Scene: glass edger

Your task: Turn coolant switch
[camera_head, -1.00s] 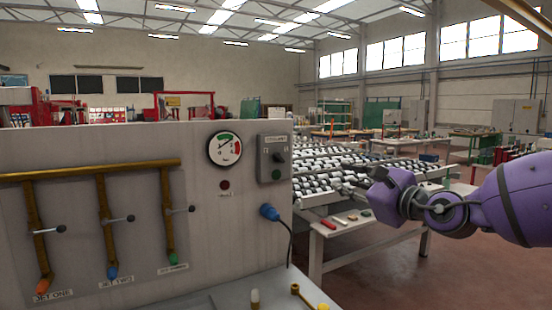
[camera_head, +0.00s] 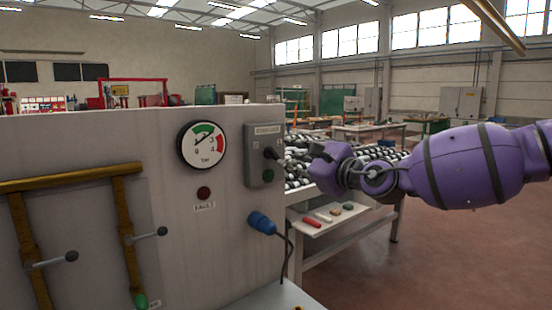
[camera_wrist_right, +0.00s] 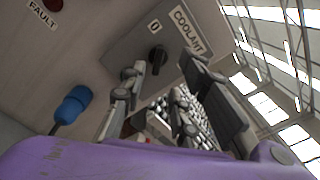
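The coolant switch is a dark rotary knob (camera_wrist_right: 157,57) on a grey box (camera_head: 261,172) at the right end of the machine panel. The wrist view shows the label COOLANT and a 0 mark beside it. My right gripper (camera_wrist_right: 167,72) is open, its two grey fingers spread on either side of the knob in that view. The fingertips look close to the box; I cannot tell whether they touch it. In the head view my purple right wrist (camera_head: 333,168) is just right of the box, and the fingers are hard to make out. My left gripper is out of view.
A pressure gauge (camera_head: 202,145) and a dark red FAULT lamp (camera_head: 204,193) are left of the box. A blue plug (camera_head: 262,222) with a cable sticks out below it; it also shows in the wrist view (camera_wrist_right: 72,105). Brass pipes with levers are at left. A roller table stands behind.

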